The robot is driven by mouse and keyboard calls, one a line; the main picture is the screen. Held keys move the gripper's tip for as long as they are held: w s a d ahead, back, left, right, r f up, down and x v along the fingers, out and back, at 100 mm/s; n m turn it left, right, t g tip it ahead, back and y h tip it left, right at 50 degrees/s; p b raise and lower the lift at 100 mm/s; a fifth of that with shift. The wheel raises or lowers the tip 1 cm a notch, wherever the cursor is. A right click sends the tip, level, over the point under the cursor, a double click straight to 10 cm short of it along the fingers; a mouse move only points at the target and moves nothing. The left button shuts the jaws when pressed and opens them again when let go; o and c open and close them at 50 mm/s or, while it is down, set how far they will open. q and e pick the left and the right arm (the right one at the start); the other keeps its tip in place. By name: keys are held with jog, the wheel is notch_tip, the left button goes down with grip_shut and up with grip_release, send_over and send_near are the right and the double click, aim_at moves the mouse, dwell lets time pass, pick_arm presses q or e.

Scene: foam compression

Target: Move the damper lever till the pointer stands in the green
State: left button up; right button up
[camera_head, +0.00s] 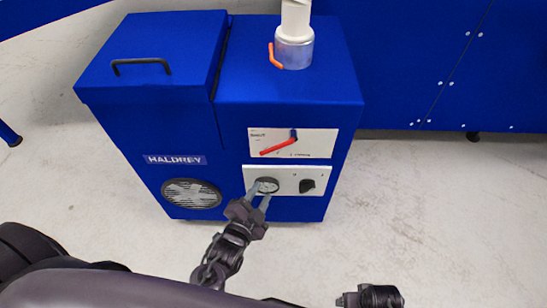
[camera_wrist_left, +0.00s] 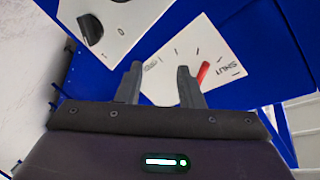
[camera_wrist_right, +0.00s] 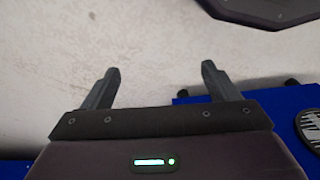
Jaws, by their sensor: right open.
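The red lever (camera_head: 278,147) sits on a white marked plate (camera_head: 322,143) on the blue machine's front, its free end toward the plate's lower left. It also shows in the left wrist view (camera_wrist_left: 203,72), just right of the right finger. My right gripper (camera_wrist_right: 158,90) is open and empty, away from the machine.
A pipe (camera_head: 295,30) with an orange handle (camera_head: 273,56) rises from the blue machine (camera_head: 130,115). A black lid handle (camera_head: 141,63) is at upper left. Pale floor (camera_head: 430,200) is clear to the right.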

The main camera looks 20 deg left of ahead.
pick_arm(q)
jog(key=t+b, duration=0.1)
jog(key=t, duration=0.1)
send_near(277, 147)
jog(key=w+f, duration=0.1)
jog(key=f, duration=0.1)
jog(key=w, duration=0.7)
jog(key=shift+w+a+r+m+b, duration=0.25)
jog(key=shift+w+m+b, duration=0.05)
jog(key=shift+m+b, duration=0.1)
pick_arm(e)
notch_tip(277, 147, up, 6)
jog(key=w, duration=0.1)
jog(key=shift+w+a, duration=0.35)
jog(key=shift+w, duration=0.05)
pick_arm(q)
jog(key=shift+c, duration=0.4)
pick_arm(e)
jog(key=shift+f, duration=0.1)
pick_arm(q)
grip_shut()
